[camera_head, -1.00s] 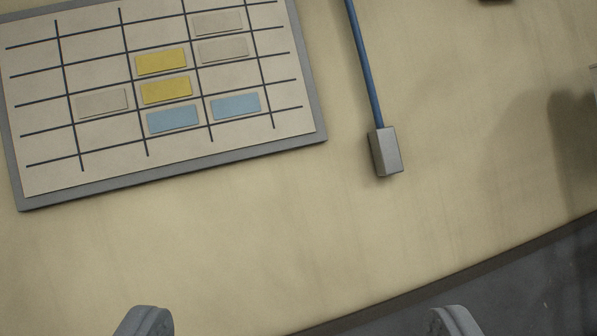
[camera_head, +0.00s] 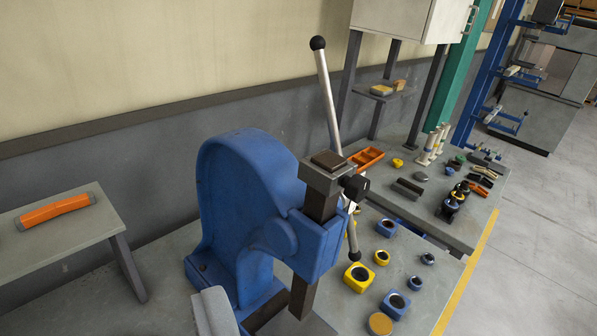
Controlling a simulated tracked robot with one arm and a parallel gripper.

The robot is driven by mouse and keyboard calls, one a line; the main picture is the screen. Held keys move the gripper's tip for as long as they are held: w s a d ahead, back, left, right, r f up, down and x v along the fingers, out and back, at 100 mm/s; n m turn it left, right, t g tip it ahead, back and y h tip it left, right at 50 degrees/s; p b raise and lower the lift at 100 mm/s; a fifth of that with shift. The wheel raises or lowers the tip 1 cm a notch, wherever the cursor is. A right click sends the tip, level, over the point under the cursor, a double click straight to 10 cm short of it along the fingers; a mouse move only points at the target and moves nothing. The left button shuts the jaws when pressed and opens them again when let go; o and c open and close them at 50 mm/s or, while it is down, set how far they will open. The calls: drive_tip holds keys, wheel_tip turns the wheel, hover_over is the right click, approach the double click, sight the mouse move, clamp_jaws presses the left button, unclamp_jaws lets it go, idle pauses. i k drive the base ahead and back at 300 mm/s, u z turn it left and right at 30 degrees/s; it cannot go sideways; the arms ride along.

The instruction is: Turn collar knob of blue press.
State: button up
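The blue press (camera_head: 232,190) stands on a grey bench in the middle of the view, its curved body to the left. A square collar block sits around the top of its dark ram (camera_head: 320,203). A black knob (camera_head: 355,187), which looks like the collar knob, sticks out from the block's right side. The press's long metal lever (camera_head: 327,90) has a black ball at its top end. One grey finger of my gripper (camera_head: 213,312) shows at the bottom edge, in front of the press base and apart from the knob. The other finger is not visible.
Yellow and blue blocks with round holes (camera_head: 359,277) lie on the bench right of the press. A second bench holds an orange tray (camera_head: 365,160) and small parts. A side table with an orange object (camera_head: 55,210) stands left. Open floor lies far right.

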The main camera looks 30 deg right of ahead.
sight(356, 188)
drive_tip(key=k, duration=1)
drive_tip(key=z, duration=0.45)
drive_tip(key=i, duration=0.9)
drive_tip(key=z, duration=0.1)
